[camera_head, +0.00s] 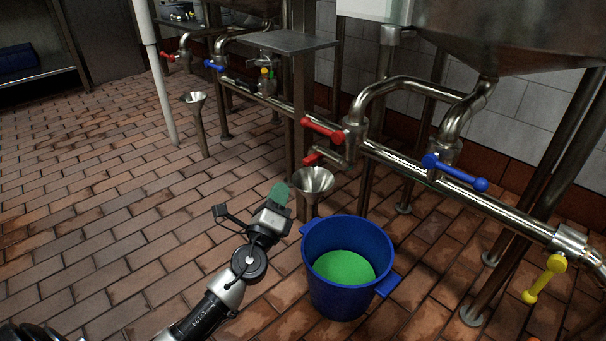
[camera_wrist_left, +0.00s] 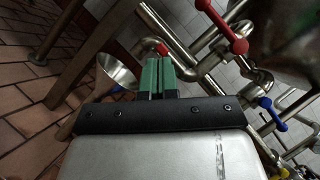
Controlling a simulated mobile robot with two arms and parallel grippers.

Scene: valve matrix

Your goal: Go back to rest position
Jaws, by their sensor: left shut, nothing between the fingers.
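My left gripper (camera_head: 278,195) reaches in from the bottom left in the head view, with green fingers. It is shut and empty, in the air left of the blue bucket and in front of the metal funnel (camera_head: 312,180). In the left wrist view its green fingers (camera_wrist_left: 158,76) are together, with the funnel (camera_wrist_left: 118,70) to their left and a red valve handle (camera_wrist_left: 222,26) beyond to the upper right. My right gripper is not in view.
A blue bucket (camera_head: 315,284) with green contents stands on the brick floor. Pipes carry red (camera_head: 323,131), blue (camera_head: 455,172) and yellow (camera_head: 545,279) valve handles on the right. A second funnel (camera_head: 197,112) stands farther back. The floor at left (camera_head: 90,200) is clear.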

